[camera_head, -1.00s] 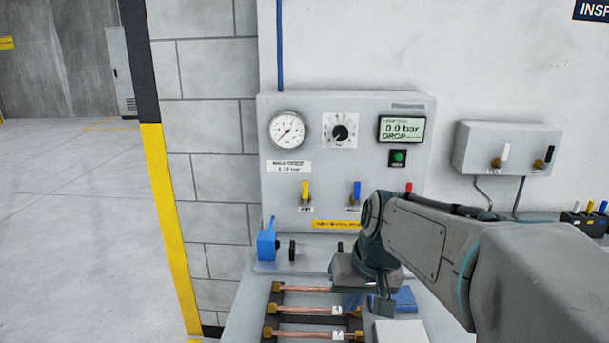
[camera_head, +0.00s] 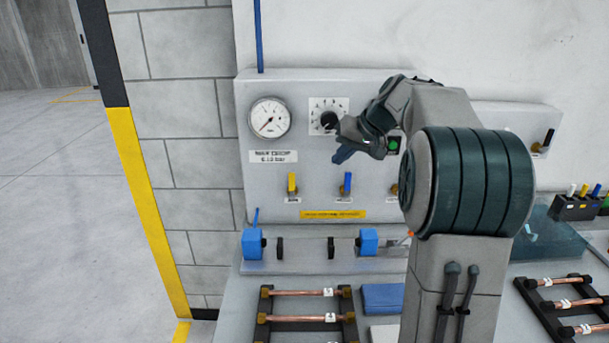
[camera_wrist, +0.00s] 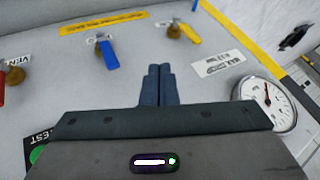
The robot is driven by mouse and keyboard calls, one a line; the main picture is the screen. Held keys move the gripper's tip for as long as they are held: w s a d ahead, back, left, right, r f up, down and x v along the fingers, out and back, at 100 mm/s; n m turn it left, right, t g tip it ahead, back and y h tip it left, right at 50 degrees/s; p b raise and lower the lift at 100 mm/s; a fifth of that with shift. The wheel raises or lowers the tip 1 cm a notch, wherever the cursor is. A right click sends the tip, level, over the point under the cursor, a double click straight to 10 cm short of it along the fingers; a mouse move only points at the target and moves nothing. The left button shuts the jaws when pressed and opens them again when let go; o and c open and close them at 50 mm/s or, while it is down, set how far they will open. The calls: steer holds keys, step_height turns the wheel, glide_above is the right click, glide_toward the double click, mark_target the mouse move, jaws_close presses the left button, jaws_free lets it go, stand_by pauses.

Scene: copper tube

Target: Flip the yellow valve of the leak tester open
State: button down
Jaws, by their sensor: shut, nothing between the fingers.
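The leak tester is a light grey panel (camera_head: 315,180) on the wall, with a round gauge and a dial. Its yellow valve (camera_head: 292,184) has the lever standing upright on a brass body, at the lower left of the panel. In the wrist view the yellow valve (camera_wrist: 186,31) is at the top, beyond the fingertips. A blue valve (camera_head: 346,184) is to its right, and shows in the wrist view (camera_wrist: 107,52). My gripper (camera_head: 340,158) is shut and empty in front of the panel, above the blue valve and apart from both levers; in the wrist view its fingertips (camera_wrist: 158,70) are together.
Below the panel are blue clamps (camera_head: 253,244) and a rack (camera_head: 305,318) with copper tubes. A second rack (camera_head: 565,305) lies at right. A gauge (camera_head: 269,118) is left of my gripper. The space before the yellow lever is clear.

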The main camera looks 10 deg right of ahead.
steer(key=p, duration=0.1)
glide_toward(292, 186)
steer(key=w+d+f, duration=0.2)
steer(key=d+f, duration=0.1)
steer(key=f, duration=0.1)
steer(key=a, duration=0.1)
steer(key=w+a+p, duration=0.1)
steer(key=a+f, duration=0.1)
steer(key=shift+w+a+p, duration=0.3)
steer(key=shift+a, duration=0.05)
steer(key=shift+r, duration=0.1)
steer(key=shift+a+r+h+p, duration=0.15)
steer(key=shift+a+h+p, duration=0.1)
steer(key=shift+h+p, duration=0.25)
